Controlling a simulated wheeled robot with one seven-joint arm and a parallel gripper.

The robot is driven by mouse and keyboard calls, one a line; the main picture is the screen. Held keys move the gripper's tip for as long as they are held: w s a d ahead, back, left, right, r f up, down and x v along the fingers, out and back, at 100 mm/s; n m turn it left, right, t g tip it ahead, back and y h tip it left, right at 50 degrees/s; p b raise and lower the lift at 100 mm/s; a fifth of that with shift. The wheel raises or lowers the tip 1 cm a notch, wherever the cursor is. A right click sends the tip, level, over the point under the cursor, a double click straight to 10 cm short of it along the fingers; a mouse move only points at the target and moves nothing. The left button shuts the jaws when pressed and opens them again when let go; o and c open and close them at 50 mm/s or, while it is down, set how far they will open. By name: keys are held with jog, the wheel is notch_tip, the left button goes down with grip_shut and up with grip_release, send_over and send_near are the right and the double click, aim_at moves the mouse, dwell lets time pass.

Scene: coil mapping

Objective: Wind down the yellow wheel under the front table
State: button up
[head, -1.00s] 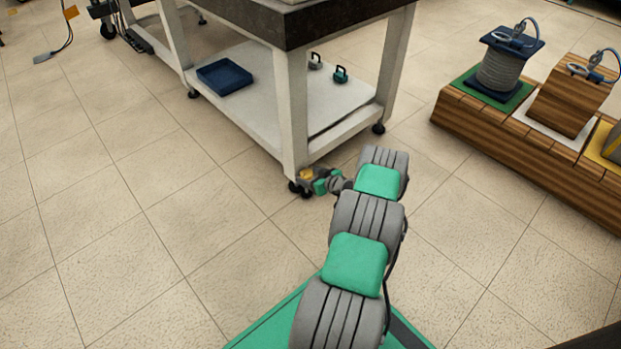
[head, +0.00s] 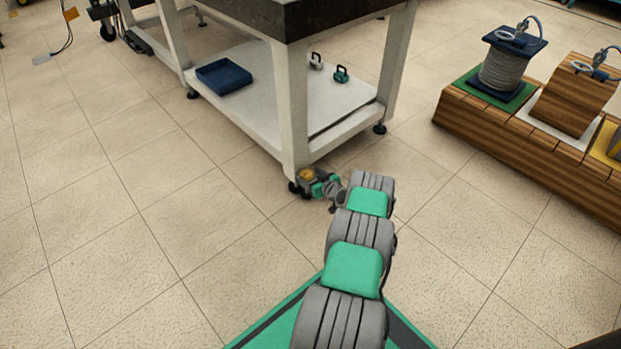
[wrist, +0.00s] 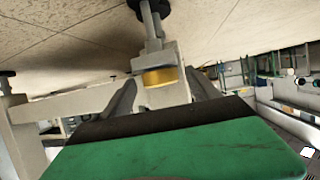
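The yellow wheel (head: 306,174) is low at the foot of the front table's near leg (head: 293,115), just above the floor. It also shows in the wrist view (wrist: 163,77), on the leg above a dark round foot, with the picture turned over. My gripper (head: 312,184) is at the wheel, low over the floor. In the wrist view its two dark fingers (wrist: 162,92) stand apart, one on each side of the wheel, with a gap visible at the left. I cannot tell whether either finger touches it.
The front table's white lower shelf (head: 265,110) holds a blue tray (head: 224,76) and two small handled weights (head: 341,74). A wooden bench (head: 520,130) with a grey cable spool (head: 501,73) stands to the right.

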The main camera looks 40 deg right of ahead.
jog(key=c, duration=1.3)
jog(key=shift+a+r+p, duration=0.1)
jog(key=shift+p, duration=0.2)
jog(key=shift+m+h, duration=0.4)
jog(key=shift+h, duration=0.1)
jog(key=shift+w+a+m+g+h+p, duration=0.1)
jog(key=shift+a+m+g+h+p, duration=0.1)
jog(key=shift+m+h+p, duration=0.3)
jog(key=shift+a+m+g+h+p, duration=0.15)
jog(key=shift+m+g+h+p, duration=0.05)
jog(key=shift+m+h+p, duration=0.25)
jog(key=m+h, duration=0.1)
jog(key=m+g+h, duration=0.1)
jog(key=shift+w+a+h, duration=0.15)
jog(key=shift+a+h, duration=0.1)
jog(key=shift+h, duration=0.1)
jog(key=shift+m+g+h+b, duration=0.3)
jog(key=shift+m+h+b, duration=0.2)
jog(key=shift+m, duration=0.15)
